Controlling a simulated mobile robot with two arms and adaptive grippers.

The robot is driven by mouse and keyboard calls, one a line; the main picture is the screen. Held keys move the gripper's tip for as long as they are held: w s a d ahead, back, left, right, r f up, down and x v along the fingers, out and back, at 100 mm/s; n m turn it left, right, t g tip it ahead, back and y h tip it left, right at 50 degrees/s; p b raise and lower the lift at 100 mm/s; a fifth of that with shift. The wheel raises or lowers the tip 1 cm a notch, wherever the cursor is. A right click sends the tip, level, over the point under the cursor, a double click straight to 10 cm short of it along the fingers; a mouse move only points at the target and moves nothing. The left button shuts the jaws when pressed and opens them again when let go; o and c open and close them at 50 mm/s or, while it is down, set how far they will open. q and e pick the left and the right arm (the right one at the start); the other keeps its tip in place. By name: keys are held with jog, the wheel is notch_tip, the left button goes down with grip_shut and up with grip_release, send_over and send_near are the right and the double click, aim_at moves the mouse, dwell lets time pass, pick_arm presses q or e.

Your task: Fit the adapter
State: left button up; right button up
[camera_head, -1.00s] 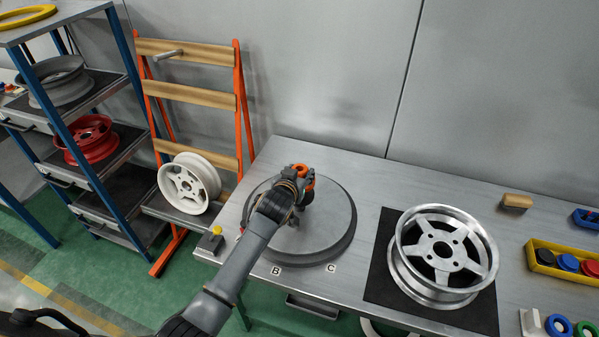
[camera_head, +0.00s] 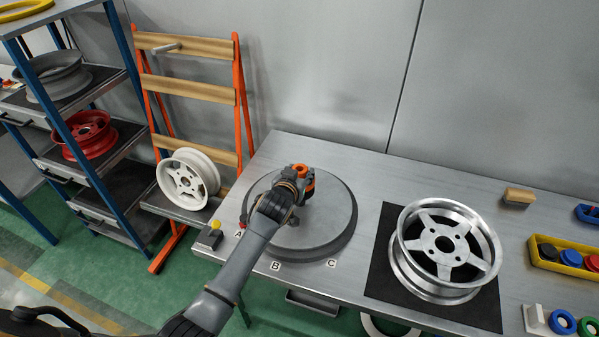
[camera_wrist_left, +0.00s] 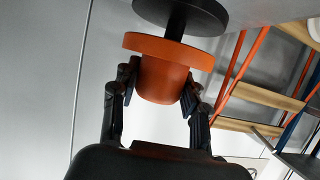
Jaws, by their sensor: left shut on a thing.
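The orange flanged adapter (camera_wrist_left: 165,75) is between the fingers of my left gripper (camera_wrist_left: 158,90), which is shut on it. It also shows in the head view as an orange spot (camera_head: 300,170) over the back part of the grey round turntable (camera_head: 328,235). In the left wrist view a dark shaft (camera_wrist_left: 176,24) runs from a black disc (camera_wrist_left: 185,14) to the adapter's flange. I cannot tell whether the shaft enters the adapter or stands behind it. My left arm hides part of the turntable. My right gripper is not in view.
A silver wheel (camera_head: 447,250) lies on a black mat (camera_head: 385,280) to the right. A wooden block (camera_head: 518,196) and a yellow tray (camera_head: 561,268) with coloured pieces are further right. An orange rack (camera_head: 242,95) with a white wheel (camera_head: 184,182) stands left, beside a blue-framed shelf (camera_head: 88,165).

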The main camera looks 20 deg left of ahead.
pick_arm(q)
jog(key=shift+f+b, duration=0.75)
jog(key=shift+f, duration=0.45)
jog(key=o, duration=1.4)
jog(key=shift+o, duration=0.2)
jog(key=shift+s, duration=0.1)
jog(key=v, duration=1.2)
jog(key=shift+r, duration=0.15)
